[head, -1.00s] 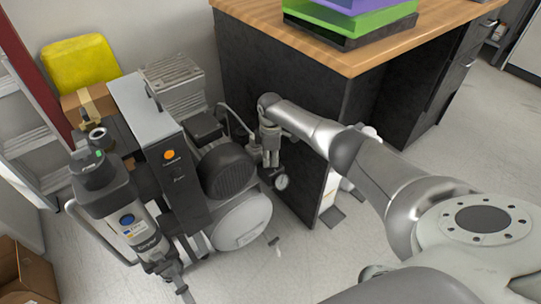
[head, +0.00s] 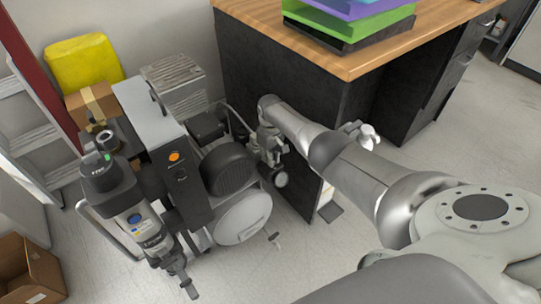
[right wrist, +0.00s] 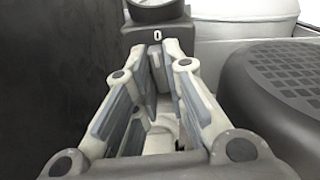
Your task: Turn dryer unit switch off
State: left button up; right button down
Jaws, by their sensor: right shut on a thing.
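The compressor and dryer assembly stands at left in the head view. A dark panel (head: 180,180) on it carries an orange round control (head: 174,156). A grey-and-black cylinder unit (head: 128,207) with a blue button stands left of it. My right gripper (head: 268,152) is beside the machine's right side, above a round gauge (head: 281,180). In the right wrist view, the fingers (right wrist: 160,58) are close together at a dark switch box (right wrist: 157,35) marked "0", under a gauge (right wrist: 155,8). They are shut on a switch part, mostly hidden between them. My left gripper is not in view.
A black cabinet (head: 285,95) with a wooden top stands close behind my right arm. A black motor cover (right wrist: 275,95) is right of the gripper. A yellow container (head: 82,62) and cardboard box (head: 95,103) are behind the machine. Floor (head: 250,275) is clear in front.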

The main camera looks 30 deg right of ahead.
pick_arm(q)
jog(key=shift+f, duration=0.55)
pick_arm(e)
jog(key=shift+m, duration=0.7)
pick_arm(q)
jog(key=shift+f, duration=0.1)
pick_arm(e)
jog(key=c, duration=1.5)
grip_release()
jog(key=shift+r, duration=0.15)
notch_tip(320, 180, up, 12)
jog(key=shift+f, duration=0.1)
